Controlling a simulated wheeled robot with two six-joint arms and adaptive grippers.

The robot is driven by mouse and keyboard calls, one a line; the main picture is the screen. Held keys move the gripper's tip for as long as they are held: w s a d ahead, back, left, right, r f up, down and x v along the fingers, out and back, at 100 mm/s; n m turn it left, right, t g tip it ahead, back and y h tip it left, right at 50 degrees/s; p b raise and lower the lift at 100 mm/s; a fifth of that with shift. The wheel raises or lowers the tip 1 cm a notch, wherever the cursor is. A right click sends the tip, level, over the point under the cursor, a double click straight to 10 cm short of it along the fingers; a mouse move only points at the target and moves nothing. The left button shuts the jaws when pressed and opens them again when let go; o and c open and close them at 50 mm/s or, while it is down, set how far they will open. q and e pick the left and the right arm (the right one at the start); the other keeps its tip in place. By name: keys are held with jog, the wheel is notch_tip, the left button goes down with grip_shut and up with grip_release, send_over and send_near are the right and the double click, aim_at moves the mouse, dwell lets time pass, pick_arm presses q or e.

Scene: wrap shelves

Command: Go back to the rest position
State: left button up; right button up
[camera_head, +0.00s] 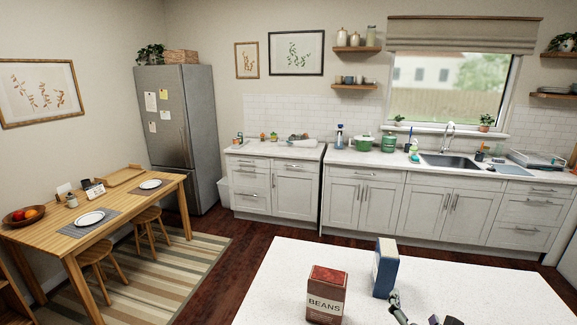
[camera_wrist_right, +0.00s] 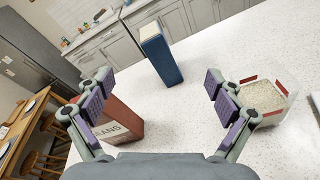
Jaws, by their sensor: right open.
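My right gripper (camera_head: 415,309) shows at the bottom edge of the head view, over the white counter (camera_head: 480,285). In the wrist view its two fingers (camera_wrist_right: 159,78) are spread wide with nothing between the pads. A dark red box labelled BEANS (camera_head: 327,293) stands upright on the counter, left of the gripper; in the wrist view the box (camera_wrist_right: 122,122) is partly hidden behind the left finger. A blue box (camera_head: 385,268) stands upright beyond the gripper; it also shows in the wrist view (camera_wrist_right: 161,55), apart from the fingers. My left gripper is not in view.
A clear container (camera_wrist_right: 266,97) with pale grainy contents and red corner pieces sits right of the right finger in the wrist view. The right part of the counter looks clear in the head view. A wooden dining table (camera_head: 125,205) and a fridge (camera_head: 181,135) stand farther left.

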jog(key=s+a+f+m+g+y, duration=0.25)
jog(key=s+f+m+g, duration=0.4)
jog(key=s+m, duration=0.55)
jog(key=s+a+f+m+g+y, duration=0.2)
jog(key=s+a+f+m+g, duration=0.25)
jog(key=s+f+m, duration=0.7)
jog(key=d+f+m+g+b, duration=0.25)
jog(key=f+b, duration=0.25)
jog(key=f, duration=2.1)
pick_arm(q)
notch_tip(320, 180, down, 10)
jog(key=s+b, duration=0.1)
jog(key=b, duration=0.4)
pick_arm(e)
jog(key=s+d+f, duration=0.2)
jog(key=s+f, duration=1.7)
jog(key=f, duration=0.3)
jog(key=shift+d+f+m, duration=0.15)
jog(key=shift+m, duration=0.25)
